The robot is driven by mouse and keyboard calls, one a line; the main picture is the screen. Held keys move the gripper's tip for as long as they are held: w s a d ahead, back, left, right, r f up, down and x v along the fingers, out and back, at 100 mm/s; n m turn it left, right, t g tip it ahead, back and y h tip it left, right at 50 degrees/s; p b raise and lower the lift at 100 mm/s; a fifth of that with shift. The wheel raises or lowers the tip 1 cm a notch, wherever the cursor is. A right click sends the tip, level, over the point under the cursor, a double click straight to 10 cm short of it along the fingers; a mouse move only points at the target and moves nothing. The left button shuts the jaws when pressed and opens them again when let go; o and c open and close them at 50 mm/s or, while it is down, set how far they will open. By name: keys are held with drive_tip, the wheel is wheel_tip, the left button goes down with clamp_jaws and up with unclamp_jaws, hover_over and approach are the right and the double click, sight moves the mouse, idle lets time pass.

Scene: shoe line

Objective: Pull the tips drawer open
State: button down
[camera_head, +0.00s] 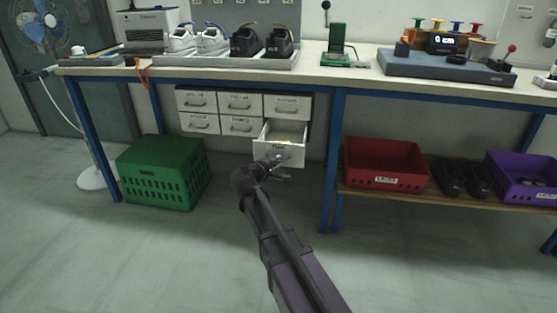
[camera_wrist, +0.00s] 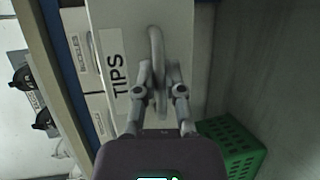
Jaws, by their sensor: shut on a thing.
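The tips drawer (camera_head: 286,133) is the bottom right one of the drawer unit under the bench. It stands pulled out, and its inside shows from above. In the wrist view its white front (camera_wrist: 120,30) carries the label TIPS, with a grey bar handle (camera_wrist: 155,50) standing out from it. My gripper (camera_wrist: 160,92) is shut on that handle, one finger on each side. In the head view my gripper (camera_head: 276,166) is at the drawer's front, and my arm partly hides the handle there.
The other drawers (camera_head: 240,102) of the unit are shut. A green crate (camera_head: 160,172) stands on the floor to the left. A blue bench leg (camera_head: 331,165) and a red crate (camera_head: 385,165) on a low shelf are to the right. The floor in front is clear.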

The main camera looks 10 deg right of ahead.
drive_tip(key=c, duration=0.7)
unclamp_jaws()
